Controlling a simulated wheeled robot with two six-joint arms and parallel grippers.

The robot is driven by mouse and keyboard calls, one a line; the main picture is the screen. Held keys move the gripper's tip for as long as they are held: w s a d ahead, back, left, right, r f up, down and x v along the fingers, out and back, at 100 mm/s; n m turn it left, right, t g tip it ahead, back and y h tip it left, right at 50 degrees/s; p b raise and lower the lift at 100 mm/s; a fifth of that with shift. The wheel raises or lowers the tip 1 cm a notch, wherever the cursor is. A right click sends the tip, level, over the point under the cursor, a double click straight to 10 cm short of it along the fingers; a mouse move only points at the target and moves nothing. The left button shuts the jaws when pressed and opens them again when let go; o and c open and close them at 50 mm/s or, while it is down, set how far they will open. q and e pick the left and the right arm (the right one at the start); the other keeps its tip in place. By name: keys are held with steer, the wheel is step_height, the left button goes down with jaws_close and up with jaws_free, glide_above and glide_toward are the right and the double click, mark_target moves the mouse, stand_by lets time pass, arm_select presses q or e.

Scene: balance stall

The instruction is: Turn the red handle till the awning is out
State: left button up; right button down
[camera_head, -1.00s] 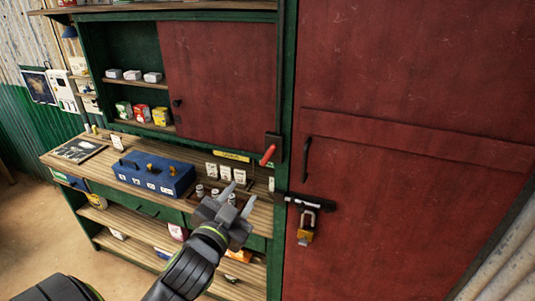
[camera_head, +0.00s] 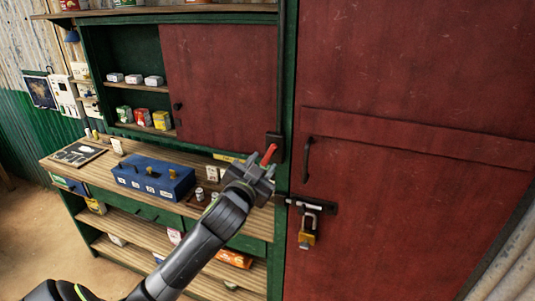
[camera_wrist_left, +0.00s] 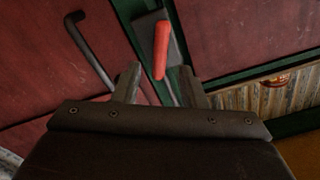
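The red handle (camera_head: 269,154) sits on a dark plate (camera_head: 274,141) on the green post between the sliding panel and the red door. In the left wrist view the red handle (camera_wrist_left: 161,50) lies ahead of the gap between my fingers, its lower end close to the fingertips. My left gripper (camera_head: 263,167) is at the handle's lower end in the head view. Its two fingers (camera_wrist_left: 157,84) stand apart in the wrist view, with nothing clearly held. I cannot tell whether they touch the handle. The awning is not seen. My right gripper is not in view.
The red door (camera_head: 420,90) on the right has a dark pull (camera_head: 307,160) and a bolt with a brass padlock (camera_head: 307,240). A wooden counter (camera_head: 90,175) with a blue box (camera_head: 150,180) lies on the left. Shelves with small packets stand behind.

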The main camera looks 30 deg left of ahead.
mark_target(269, 155)
arm_select(q)
steer(key=x, duration=0.3)
steer(key=shift+w+p, duration=0.3)
steer(key=shift+p, duration=0.1)
steer(key=shift+w+a, duration=0.1)
steer(key=shift+w, duration=0.4)
steer(key=shift+c, duration=0.2)
jaws_close()
steer(key=shift+m+p, duration=0.4)
steer(key=shift+p, duration=0.1)
